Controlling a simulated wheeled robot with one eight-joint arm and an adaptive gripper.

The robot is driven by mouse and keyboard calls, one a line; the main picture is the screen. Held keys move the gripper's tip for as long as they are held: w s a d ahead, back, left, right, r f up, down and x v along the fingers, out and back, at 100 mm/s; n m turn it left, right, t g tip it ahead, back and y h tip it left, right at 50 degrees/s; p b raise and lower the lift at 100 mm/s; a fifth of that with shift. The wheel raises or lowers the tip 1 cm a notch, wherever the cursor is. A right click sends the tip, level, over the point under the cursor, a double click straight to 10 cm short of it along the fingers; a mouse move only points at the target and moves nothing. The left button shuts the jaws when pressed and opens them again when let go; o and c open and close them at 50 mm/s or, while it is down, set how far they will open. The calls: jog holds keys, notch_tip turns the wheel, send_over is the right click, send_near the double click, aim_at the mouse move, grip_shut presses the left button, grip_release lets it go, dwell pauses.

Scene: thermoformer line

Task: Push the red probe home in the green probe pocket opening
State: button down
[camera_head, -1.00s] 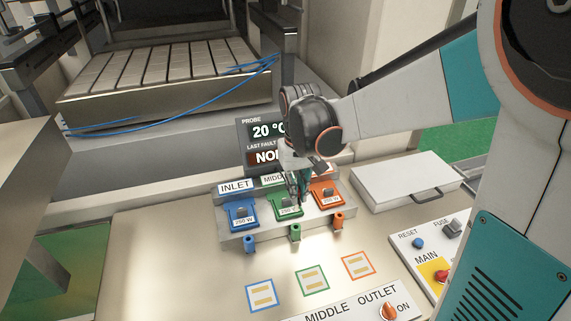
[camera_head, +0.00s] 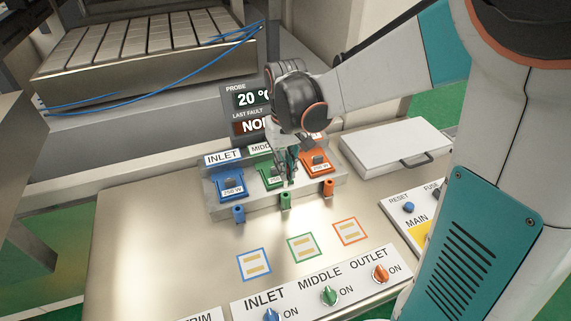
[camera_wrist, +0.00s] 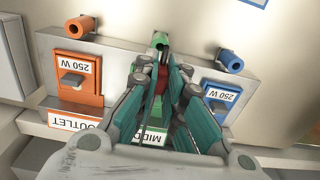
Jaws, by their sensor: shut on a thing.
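The green probe pocket (camera_head: 286,201) is a small tube on the front of the heater block, below the green MIDDLE module (camera_head: 270,176). In the wrist view the pocket (camera_wrist: 160,39) shows its dark opening just beyond my fingertips. My gripper (camera_head: 290,175) is over the green module, close to the pocket. In the wrist view my gripper (camera_wrist: 155,68) is shut on the red probe (camera_wrist: 163,88), of which only a small red part shows between the fingers. The fingers hide the probe's tip, so I cannot tell whether it is in the opening.
A blue pocket (camera_head: 239,214) and an orange pocket (camera_head: 328,188) flank the green one. A display (camera_head: 247,100) stands behind the block. A pale lidded case (camera_head: 392,150) is at right.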

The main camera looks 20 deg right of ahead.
aim_at(286, 187)
jog(key=shift+f+b, duration=0.6)
jog(key=shift+f, duration=0.5)
jog(key=shift+f+b, duration=2.4)
jog(key=shift+f, duration=0.7)
dwell(0.6)
jog(key=c, duration=1.6)
grip_release()
jog(key=shift+r, duration=0.1)
jog(key=shift+r, duration=0.1)
notch_tip(286, 187, up, 12)
jog(key=shift+s+f, duration=0.1)
jog(key=shift+o, duration=0.4)
jog(key=o, duration=1.3)
